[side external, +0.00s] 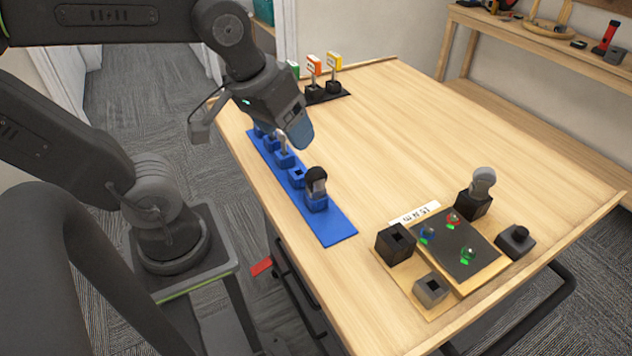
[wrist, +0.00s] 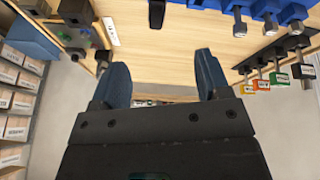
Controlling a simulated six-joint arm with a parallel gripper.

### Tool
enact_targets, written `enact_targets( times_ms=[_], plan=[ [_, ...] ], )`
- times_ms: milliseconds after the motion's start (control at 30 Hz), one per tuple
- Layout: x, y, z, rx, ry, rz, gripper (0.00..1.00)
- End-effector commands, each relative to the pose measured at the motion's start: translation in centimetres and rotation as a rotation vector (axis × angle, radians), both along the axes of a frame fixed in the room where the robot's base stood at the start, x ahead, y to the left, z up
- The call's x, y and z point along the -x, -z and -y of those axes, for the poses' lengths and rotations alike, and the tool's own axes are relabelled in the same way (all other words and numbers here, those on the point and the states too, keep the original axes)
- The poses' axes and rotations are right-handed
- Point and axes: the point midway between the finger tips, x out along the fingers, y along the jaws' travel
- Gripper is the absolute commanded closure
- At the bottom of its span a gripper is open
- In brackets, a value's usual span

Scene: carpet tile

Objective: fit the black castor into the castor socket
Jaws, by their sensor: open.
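The black castor (side external: 316,180) stands upright in the front block of the blue rack (side external: 336,233) in the side view. My gripper (side external: 299,132) is open and empty, above and behind the castor, apart from it. In the wrist view its two blue fingers (wrist: 160,82) are spread with nothing between them. On the wooden board are a large black socket block (side external: 395,243) and a grey socket block (side external: 430,289), both with open tops. A low black block (side external: 517,241) stands at the board's right corner. I cannot tell which one is the castor socket.
A grey-headed piece (side external: 482,181) stands in a black block at the board's back. A dark panel (side external: 455,238) carries small coloured pieces. Other blue blocks fill the rack. Tagged pieces (side external: 314,68) stand at the far edge. The table's middle is clear.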

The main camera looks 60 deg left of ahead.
Motion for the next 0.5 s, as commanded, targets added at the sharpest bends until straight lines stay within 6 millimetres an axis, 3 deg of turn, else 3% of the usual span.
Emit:
enact_targets(
  times_ms=[300, 500],
  plan=[
    [-3.2, -0.2, 0.3, 0.21, -0.768, -0.246, 0.3],
    [-4.5, -0.1, 0.4, 0.243, -1.125, -0.325, 0.3]
  ],
)
